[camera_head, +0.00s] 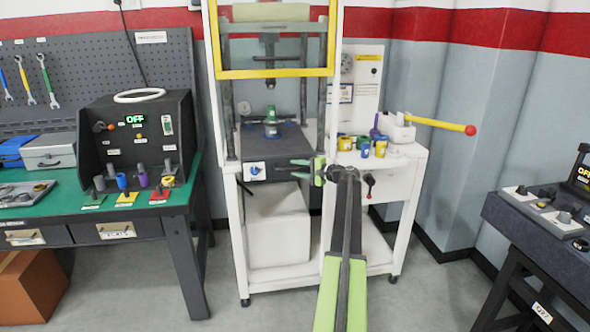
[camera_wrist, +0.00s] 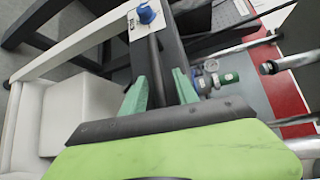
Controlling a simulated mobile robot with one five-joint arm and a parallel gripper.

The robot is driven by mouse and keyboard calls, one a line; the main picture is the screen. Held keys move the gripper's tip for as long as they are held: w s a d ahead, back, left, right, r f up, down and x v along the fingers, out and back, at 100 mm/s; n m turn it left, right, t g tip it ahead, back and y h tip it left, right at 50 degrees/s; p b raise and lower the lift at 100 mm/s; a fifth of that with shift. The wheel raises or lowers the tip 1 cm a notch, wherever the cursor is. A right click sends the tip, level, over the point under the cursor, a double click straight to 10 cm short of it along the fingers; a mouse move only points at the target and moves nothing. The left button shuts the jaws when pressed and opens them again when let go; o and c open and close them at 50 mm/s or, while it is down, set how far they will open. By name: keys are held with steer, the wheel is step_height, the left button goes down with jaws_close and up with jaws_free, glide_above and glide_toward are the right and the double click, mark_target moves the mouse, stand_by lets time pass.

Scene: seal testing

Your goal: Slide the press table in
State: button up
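The press table (camera_head: 275,147) is a dark slab inside the white press frame. A green-topped part (camera_head: 271,124) stands on it. Its front face carries a white plate with a blue knob (camera_head: 254,169), also seen at the top of the wrist view (camera_wrist: 146,13). My gripper (camera_head: 292,169) is at the table's front, right of the knob, pointing left. In the wrist view its two teal fingers (camera_wrist: 160,78) stand apart, with a dark bar (camera_wrist: 156,60) along the table front between them. Gaps show beside the bar; whether a finger touches it cannot be told.
A yellow-edged guard (camera_head: 270,73) hangs above the table. Right of it, a white side shelf (camera_head: 408,152) holds several small cups and a red-tipped lever (camera_head: 440,124). A green workbench (camera_head: 130,207) stands left, a dark control desk (camera_head: 540,225) right. Floor between is clear.

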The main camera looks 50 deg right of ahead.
steer(key=s+d+r+p, duration=0.1)
steer(key=s+r+p, duration=0.1)
steer(key=s, duration=1.4)
steer(key=shift+s+d+r, duration=0.15)
steer(key=shift+d+r, duration=0.05)
steer(key=shift+d, duration=0.1)
